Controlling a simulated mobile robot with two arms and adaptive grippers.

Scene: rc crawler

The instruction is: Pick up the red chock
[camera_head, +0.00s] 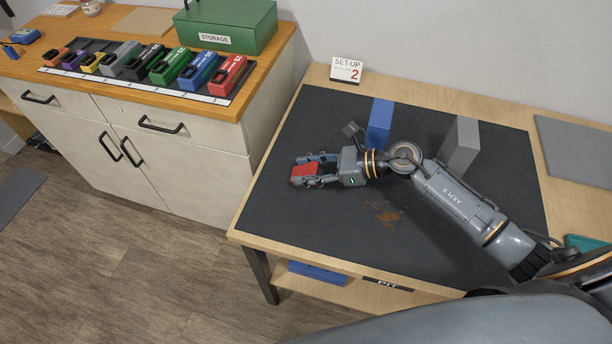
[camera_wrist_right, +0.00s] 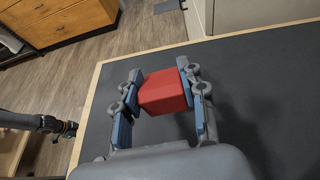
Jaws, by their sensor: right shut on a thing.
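The red chock (camera_head: 304,172) is a red block near the left edge of the black mat (camera_head: 300,235) on the work table. My right gripper (camera_head: 312,171) is shut on it, with a finger on each side. In the right wrist view, the red chock (camera_wrist_right: 164,92) sits between the blue-padded fingers of the right gripper (camera_wrist_right: 162,100). I cannot tell whether the chock touches the mat or is just above it. My left gripper is not in the head view.
A "SET-UP 2" card (camera_head: 346,70) stands at the back. The mat's front is clear.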

